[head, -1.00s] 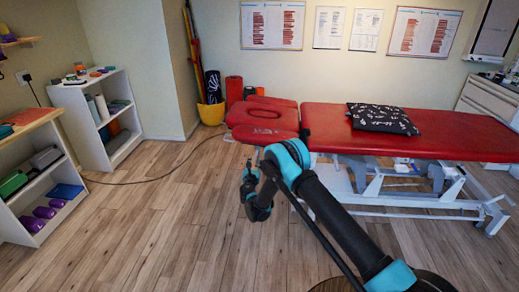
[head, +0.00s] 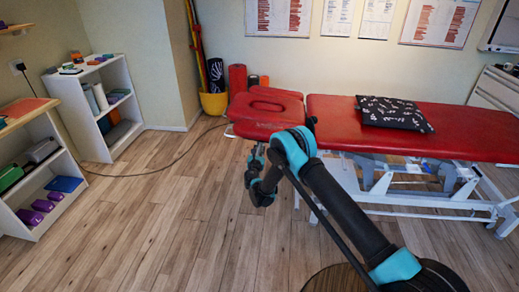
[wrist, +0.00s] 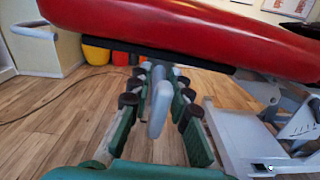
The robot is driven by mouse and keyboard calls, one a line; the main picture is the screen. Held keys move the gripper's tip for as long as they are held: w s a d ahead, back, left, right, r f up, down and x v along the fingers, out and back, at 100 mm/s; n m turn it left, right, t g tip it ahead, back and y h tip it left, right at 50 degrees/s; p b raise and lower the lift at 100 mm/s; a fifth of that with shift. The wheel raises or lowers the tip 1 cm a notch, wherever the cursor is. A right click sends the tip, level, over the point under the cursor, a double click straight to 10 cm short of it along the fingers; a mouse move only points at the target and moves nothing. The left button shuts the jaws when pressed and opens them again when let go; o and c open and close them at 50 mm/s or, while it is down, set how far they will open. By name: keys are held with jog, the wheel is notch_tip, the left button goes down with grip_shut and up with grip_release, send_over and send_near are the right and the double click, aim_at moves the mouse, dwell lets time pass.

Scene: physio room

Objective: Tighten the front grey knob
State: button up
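The red treatment table (head: 440,128) stands at the right in the head view, with its smaller headrest section (head: 262,127) at the left end. In the wrist view the red padding (wrist: 200,25) crosses the top, with a dark edge beneath it. A grey, flat, elongated knob (wrist: 159,108) hangs upright below that edge. My gripper (wrist: 160,76) has green fingers with dark pads, spread apart on either side of the knob. A gap shows on both sides, so it does not appear to grip it. In the head view the knob and fingertips cannot be made out.
The table's pale metal frame (wrist: 235,140) is close on the right in the wrist view. A yellow bucket (head: 213,103) and upright rolls stand by the wall. White shelves (head: 102,105) are at the left. A cable lies on the wooden floor, which is otherwise clear left of the table.

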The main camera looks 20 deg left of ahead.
grip_shut()
jog(key=shift+m, duration=0.4)
jog(key=m, duration=0.3)
jog(key=shift+d+m, duration=0.15)
jog(key=shift+m, duration=0.25)
jog(key=m, duration=0.4)
jog(key=shift+f, duration=0.15)
jog(key=m, duration=0.5)
jog(key=shift+d+f, duration=0.1)
jog(key=shift+d, duration=0.05)
jog(key=m, duration=0.4)
jog(key=shift+f, duration=0.1)
jog(key=shift+m, duration=0.4)
